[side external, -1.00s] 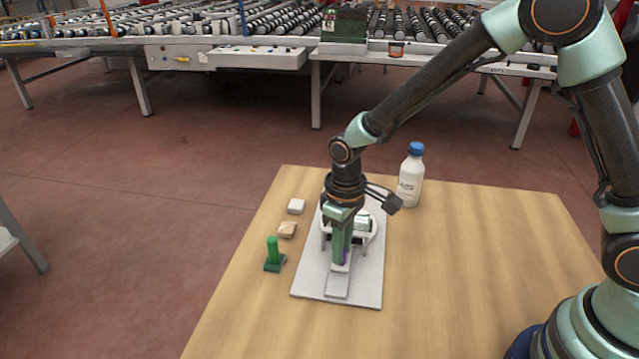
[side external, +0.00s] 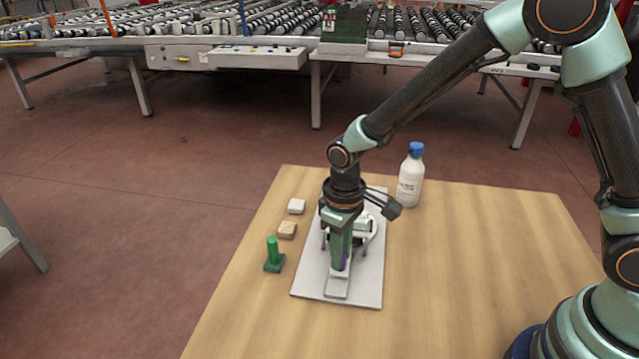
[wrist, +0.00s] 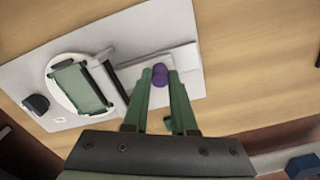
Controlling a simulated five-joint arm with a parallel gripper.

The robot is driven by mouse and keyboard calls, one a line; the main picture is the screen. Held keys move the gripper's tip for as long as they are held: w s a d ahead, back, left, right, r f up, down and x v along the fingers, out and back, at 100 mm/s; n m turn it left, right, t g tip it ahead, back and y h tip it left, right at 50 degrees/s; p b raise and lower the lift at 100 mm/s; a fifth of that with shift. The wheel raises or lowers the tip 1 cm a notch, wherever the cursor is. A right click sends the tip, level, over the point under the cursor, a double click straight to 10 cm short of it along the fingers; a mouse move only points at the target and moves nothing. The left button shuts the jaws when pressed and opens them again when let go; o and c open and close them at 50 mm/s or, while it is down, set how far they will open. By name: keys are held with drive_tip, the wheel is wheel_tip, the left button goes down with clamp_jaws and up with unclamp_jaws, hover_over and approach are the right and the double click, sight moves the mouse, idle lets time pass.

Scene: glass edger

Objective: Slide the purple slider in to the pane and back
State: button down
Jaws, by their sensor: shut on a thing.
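The purple slider (wrist: 160,75) is between the fingers of my gripper (wrist: 160,78) in the wrist view, and the fingers are shut on it. In the side external view only a little purple (side external: 344,263) shows beside my fingers (side external: 340,268). The slider stands on a pale track (wrist: 188,62) on the light grey board (side external: 311,274). The pane (wrist: 79,88), a green-edged glass rectangle, lies on a round white holder (wrist: 57,76) to the left in the wrist view. A gap separates the slider from the pane.
On the wooden table (side external: 470,270) stand a white bottle with a blue cap (side external: 411,178), a green peg on a base (side external: 273,256), a tan block (side external: 287,230) and a white block (side external: 296,206). The table's right side is clear.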

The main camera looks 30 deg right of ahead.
sight(337, 285)
drive_tip(key=shift+s+a, duration=1.15)
drive_tip(key=shift+a, duration=0.05)
drive_tip(key=c, duration=0.7)
unclamp_jaws()
drive_tip(key=shift+r, duration=0.1)
drive_tip(key=shift+r, duration=0.3)
wheel_tip(337, 285, up, 11)
drive_tip(key=shift+r, duration=0.2)
drive_tip(key=s+d+r+m+t, duration=0.1)
drive_tip(key=s+d+r+t, duration=0.1)
drive_tip(key=d, duration=0.3)
drive_tip(key=s+d+r+m+t, duration=0.1)
drive_tip(key=s+d+r+m, duration=0.1)
drive_tip(key=d, duration=0.4)
drive_tip(key=s+d+r+m+t, duration=0.1)
drive_tip(key=s+d+r+t, duration=0.1)
drive_tip(key=d+r, duration=0.2)
drive_tip(key=shift+s+d+r+m+t, duration=0.15)
drive_tip(key=shift+s+d, duration=0.05)
drive_tip(key=shift+d, duration=0.3)
drive_tip(key=shift+s+d+r+m+t, duration=0.1)
drive_tip(key=shift+s+d+m+t, duration=0.1)
drive_tip(key=shift+d, duration=0.3)
